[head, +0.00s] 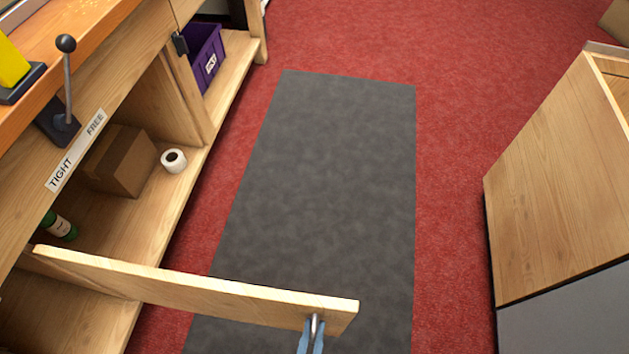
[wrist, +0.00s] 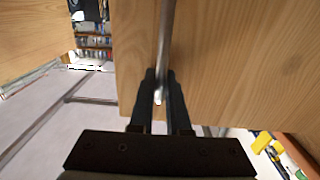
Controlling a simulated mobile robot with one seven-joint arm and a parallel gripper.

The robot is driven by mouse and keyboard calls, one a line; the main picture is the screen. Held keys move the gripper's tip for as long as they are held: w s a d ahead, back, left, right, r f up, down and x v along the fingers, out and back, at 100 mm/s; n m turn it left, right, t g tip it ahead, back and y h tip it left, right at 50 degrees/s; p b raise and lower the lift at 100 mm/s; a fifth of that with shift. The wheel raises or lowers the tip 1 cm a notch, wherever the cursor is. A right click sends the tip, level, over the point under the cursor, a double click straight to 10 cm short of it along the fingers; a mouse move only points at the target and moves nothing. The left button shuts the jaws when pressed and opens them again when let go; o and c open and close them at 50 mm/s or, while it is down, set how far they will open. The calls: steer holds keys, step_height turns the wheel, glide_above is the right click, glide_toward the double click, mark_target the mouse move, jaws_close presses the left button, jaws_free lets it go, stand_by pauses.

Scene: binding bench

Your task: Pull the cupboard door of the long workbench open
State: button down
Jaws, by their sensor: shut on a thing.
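The cupboard door (head: 190,288) of the long workbench (head: 125,60) stands swung out from the bench front, well open, across the lower left of the head view. Its wooden face (wrist: 235,60) fills much of the wrist view. A metal bar handle (head: 314,326) sits near the door's free end, and it also shows in the wrist view (wrist: 166,45). My gripper (head: 311,342) is shut on the handle, with its two dark fingers (wrist: 161,95) on either side of the bar. The hinge side is at the left by the bench.
Inside the open cupboard are a cardboard box (head: 122,162), a white roll (head: 174,160) and a green bottle (head: 60,226). A purple crate (head: 203,58) sits farther along. A grey mat (head: 320,170) lies clear on the red floor (head: 450,130). A wooden cabinet (head: 560,180) stands at right.

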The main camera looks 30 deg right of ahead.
steer(key=shift+s, duration=0.1)
stand_by(0.3)
steer(key=c, duration=1.2)
jaws_free()
steer(key=shift+o, duration=0.2)
steer(key=shift+a, duration=0.1)
steer(key=p+v, duration=0.1)
steer(key=v, duration=1.2)
